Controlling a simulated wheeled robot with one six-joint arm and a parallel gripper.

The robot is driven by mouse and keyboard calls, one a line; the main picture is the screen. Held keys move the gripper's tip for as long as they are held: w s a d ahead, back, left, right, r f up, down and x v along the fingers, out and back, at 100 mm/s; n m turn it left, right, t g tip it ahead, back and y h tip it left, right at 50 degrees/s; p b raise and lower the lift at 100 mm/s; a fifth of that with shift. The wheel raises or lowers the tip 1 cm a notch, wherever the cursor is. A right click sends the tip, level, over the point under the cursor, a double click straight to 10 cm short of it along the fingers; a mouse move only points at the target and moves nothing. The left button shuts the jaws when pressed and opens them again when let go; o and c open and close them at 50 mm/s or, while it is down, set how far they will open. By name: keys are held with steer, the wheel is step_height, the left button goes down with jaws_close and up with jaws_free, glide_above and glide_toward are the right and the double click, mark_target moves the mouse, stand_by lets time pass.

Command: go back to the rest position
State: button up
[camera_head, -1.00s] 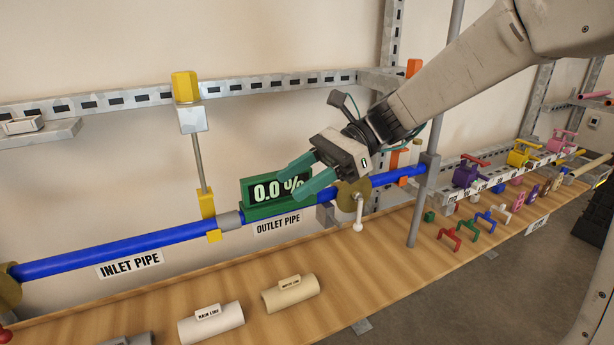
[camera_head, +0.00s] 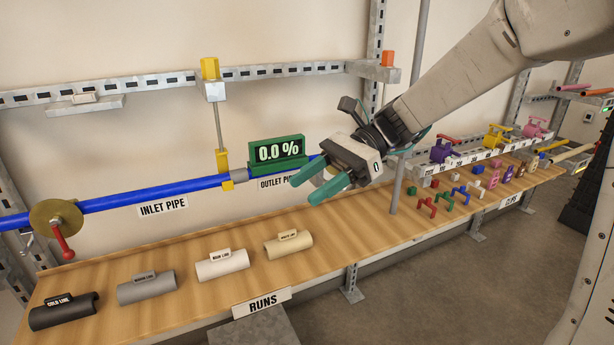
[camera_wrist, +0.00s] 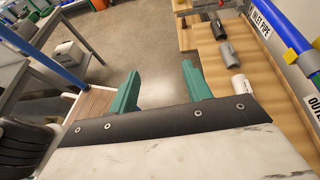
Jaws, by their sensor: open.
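My gripper (camera_head: 322,178) has green fingers, spread apart with nothing between them. In the head view it is in the air in front of the blue pipe (camera_head: 140,198), hiding part of the outlet side and its label. In the wrist view the two green fingers (camera_wrist: 160,90) point out over the grey floor, beside the wooden bench.
Several pipe pieces, including a black one (camera_head: 64,311) and a cream one (camera_head: 288,245), lie on the wooden bench (camera_head: 200,290). A red-handled valve (camera_head: 58,222) is at far left. Coloured clips (camera_head: 460,195) stand at right. Floor (camera_head: 440,300) before the bench is open.

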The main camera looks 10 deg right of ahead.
steer(key=s+d+f+n+h, duration=0.6)
steer(key=s+d+n, duration=0.1)
steer(key=s, duration=0.2)
steer(key=s+d+r+n+t+h, duration=0.1)
steer(key=s+d+n+t+h, duration=0.5)
steer(key=s+d, duration=0.4)
steer(key=shift+s+r+n+h, duration=0.2)
steer(key=shift+s+n+h, duration=0.1)
steer(key=shift+s+n, duration=0.3)
steer(key=shift+s, duration=0.1)
